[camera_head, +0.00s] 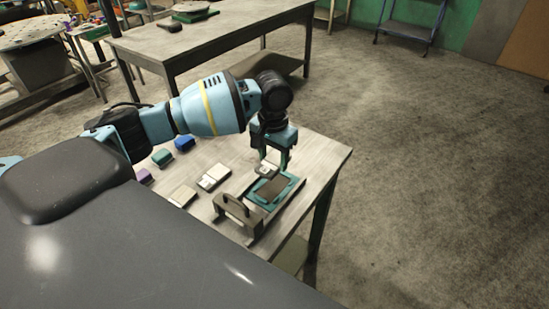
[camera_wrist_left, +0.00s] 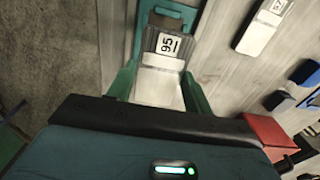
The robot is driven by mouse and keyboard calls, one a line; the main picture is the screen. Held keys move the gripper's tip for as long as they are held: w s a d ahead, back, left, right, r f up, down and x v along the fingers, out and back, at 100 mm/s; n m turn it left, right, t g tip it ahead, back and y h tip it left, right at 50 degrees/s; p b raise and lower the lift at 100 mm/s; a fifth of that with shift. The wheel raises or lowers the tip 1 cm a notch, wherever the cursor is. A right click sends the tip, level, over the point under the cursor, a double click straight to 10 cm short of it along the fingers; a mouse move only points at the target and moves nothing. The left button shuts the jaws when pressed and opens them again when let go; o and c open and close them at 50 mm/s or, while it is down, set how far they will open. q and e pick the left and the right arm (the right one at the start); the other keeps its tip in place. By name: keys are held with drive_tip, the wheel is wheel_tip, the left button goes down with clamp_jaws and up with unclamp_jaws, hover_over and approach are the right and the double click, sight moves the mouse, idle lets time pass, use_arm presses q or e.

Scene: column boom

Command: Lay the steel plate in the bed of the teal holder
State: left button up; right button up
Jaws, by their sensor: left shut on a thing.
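The steel plate (camera_wrist_left: 158,84), pale with a white number label, is between the two teal fingers of my left gripper (camera_wrist_left: 160,88). In the head view, my left gripper (camera_head: 275,164) points down at the back left of the teal holder (camera_head: 291,192), with the plate (camera_head: 265,170) low between its fingers. The holder is a teal frame with a dark bed, and much of that bed shows uncovered. In the left wrist view, the holder (camera_wrist_left: 168,8) shows beyond the plate. I cannot tell whether plate and holder touch. My right gripper is out of view.
A brown arched stand (camera_head: 238,212) stands close in front of the holder. Labelled plates (camera_head: 213,177) and (camera_head: 183,195) lie to its left, with blue (camera_head: 185,143), green (camera_head: 162,157) and purple (camera_head: 144,176) blocks further left. The table's right edge is near the holder.

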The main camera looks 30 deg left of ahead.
sight(273, 161)
use_arm(q)
drive_tip(key=shift+w, duration=0.1)
